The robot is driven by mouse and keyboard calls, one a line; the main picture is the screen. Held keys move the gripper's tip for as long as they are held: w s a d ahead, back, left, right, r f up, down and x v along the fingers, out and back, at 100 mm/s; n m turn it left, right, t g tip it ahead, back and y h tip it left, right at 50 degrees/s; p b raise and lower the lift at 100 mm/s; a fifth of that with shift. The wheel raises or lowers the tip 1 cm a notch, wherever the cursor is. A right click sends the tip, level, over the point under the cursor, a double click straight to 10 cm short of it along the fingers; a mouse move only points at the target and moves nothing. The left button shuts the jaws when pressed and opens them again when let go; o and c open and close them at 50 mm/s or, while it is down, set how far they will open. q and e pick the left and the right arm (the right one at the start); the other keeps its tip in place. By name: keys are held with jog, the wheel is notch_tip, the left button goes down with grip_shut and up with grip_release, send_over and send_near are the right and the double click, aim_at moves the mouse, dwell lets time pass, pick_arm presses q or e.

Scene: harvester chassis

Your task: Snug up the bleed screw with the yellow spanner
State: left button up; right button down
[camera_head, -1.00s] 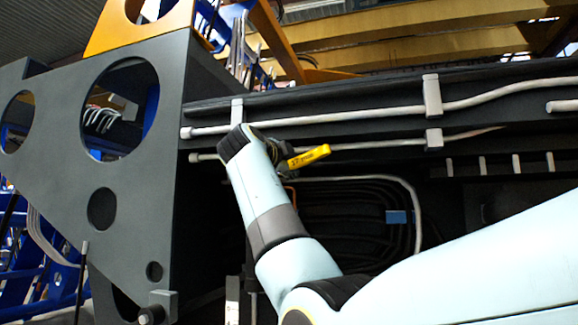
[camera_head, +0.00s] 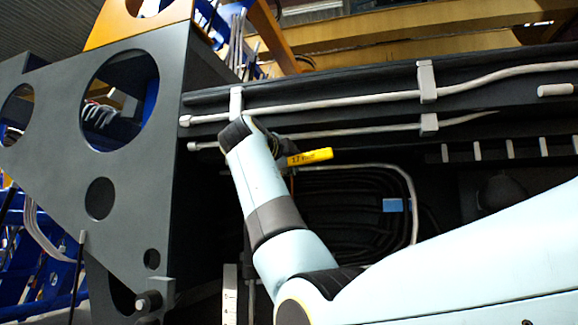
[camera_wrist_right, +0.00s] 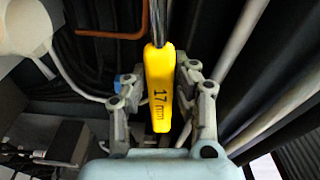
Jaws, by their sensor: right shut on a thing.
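The yellow spanner (camera_head: 310,157), marked 17 mm, shows in the head view just below the pale pipes, its handle nearly level. In the right wrist view its yellow handle (camera_wrist_right: 160,85) lies between the fingers of my right gripper (camera_wrist_right: 160,76), which is shut on it. Its metal shaft runs up out of the top of that view, so its working end is hidden. In the head view my right wrist covers most of the gripper. I cannot make out the bleed screw in either view. My left gripper is not in view.
A grey plate (camera_head: 60,150) with round holes stands at left. Pale pipes (camera_head: 350,100) run along the dark chassis beam, held by clamps (camera_head: 426,82). Coiled dark hoses (camera_head: 350,210) with a blue tag (camera_head: 393,205) lie below. An orange bent rod (camera_wrist_right: 110,34) is near the spanner.

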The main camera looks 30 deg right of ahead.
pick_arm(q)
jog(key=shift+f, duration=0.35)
pick_arm(e)
jog(key=shift+f, duration=0.2)
pick_arm(q)
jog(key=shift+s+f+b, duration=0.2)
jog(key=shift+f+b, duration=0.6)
jog(key=shift+b, duration=0.05)
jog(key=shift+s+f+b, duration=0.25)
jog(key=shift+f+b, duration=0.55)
jog(key=shift+b, duration=0.05)
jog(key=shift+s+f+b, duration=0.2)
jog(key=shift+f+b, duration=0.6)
jog(key=shift+b, duration=0.05)
pick_arm(e)
jog(key=shift+f+m, duration=1.5)
jog(key=shift+f, duration=0.1)
